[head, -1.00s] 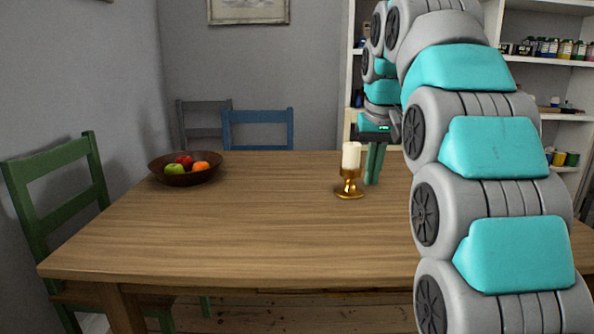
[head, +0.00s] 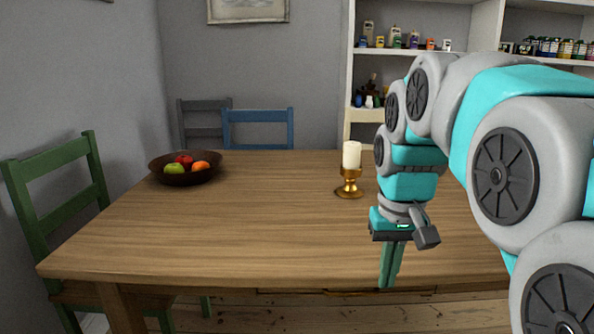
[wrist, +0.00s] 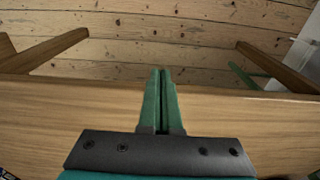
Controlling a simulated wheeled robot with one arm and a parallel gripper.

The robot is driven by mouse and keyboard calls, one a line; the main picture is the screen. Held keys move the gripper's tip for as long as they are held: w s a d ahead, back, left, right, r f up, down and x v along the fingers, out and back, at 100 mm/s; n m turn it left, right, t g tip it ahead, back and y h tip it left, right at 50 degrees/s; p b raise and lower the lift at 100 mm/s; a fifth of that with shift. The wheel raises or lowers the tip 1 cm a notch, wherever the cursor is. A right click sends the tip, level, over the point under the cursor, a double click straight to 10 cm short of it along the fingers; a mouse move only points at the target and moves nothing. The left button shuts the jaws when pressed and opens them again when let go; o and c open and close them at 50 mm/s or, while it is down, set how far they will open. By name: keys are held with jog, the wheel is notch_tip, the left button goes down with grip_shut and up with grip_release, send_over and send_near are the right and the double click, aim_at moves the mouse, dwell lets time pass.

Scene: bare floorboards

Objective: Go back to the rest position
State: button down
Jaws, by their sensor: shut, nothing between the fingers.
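My gripper (head: 390,284) points straight down at the near edge of the wooden table (head: 230,235), right of the middle in the head view. Its green fingers are together with nothing between them. In the wrist view the closed fingers (wrist: 162,75) reach across the table edge (wrist: 60,110), with floorboards (wrist: 160,45) beyond. Whether the tips are above the tabletop or in front of its edge is hard to tell.
A gold candlestick with a white candle (head: 351,168) stands behind my gripper. A dark bowl of fruit (head: 160,172) sits at the far left. A green chair (head: 85,185), a blue chair (head: 258,129) and a grey chair (head: 190,131) surround the table. Shelves (head: 425,57) stand behind.

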jog(key=s+f+g, duration=0.1)
jog(key=s+f, duration=0.7)
jog(key=s, duration=0.3)
jog(key=s+f+g, duration=0.1)
jog(key=s+f, duration=0.8)
jog(key=s, duration=0.3)
jog(key=shift+g, duration=0.3)
